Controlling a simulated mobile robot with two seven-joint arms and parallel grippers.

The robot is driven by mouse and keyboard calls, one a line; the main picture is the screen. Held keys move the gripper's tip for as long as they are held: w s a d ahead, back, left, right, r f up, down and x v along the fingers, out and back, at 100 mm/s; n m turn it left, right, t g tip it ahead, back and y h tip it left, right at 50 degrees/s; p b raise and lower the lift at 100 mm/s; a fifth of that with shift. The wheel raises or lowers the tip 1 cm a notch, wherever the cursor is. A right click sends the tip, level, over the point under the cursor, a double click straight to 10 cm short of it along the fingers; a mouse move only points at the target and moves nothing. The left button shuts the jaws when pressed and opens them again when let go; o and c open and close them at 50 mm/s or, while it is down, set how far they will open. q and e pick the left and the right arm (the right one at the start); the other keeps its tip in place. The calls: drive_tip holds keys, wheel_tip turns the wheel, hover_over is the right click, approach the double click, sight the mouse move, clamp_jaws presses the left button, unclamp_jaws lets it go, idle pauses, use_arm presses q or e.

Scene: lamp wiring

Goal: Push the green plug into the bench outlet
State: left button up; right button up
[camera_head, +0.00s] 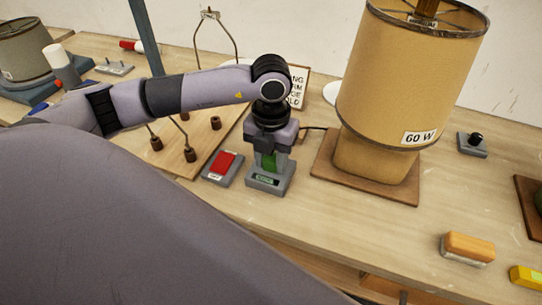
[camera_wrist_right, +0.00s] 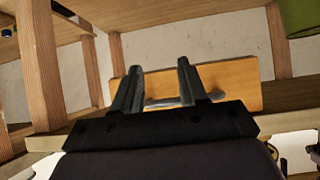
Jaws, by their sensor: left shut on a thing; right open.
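The green plug (camera_head: 269,162) is upright between the fingers of my left gripper (camera_head: 270,158), which is shut on it. The gripper points down and hides the plug's upper part. My right gripper (camera_wrist_right: 158,72) is open and empty in the right wrist view, facing a wooden panel (camera_wrist_right: 220,83) among wooden posts.
A red switch (camera_head: 224,166) on a grey base stands just left of the outlet. A large tan lamp (camera_head: 410,80) marked 60 W stands right, with a black cord (camera_head: 314,128) running toward the gripper. An orange-topped block (camera_head: 468,248) lies at front right. The bench between is clear.

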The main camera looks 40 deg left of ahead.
use_arm(q)
drive_tip(key=o, duration=1.1)
drive_tip(key=shift+f, duration=0.1)
wheel_tip(320, 180, up, 7)
drive_tip(key=shift+r, duration=0.15)
drive_tip(key=shift+s, duration=0.1)
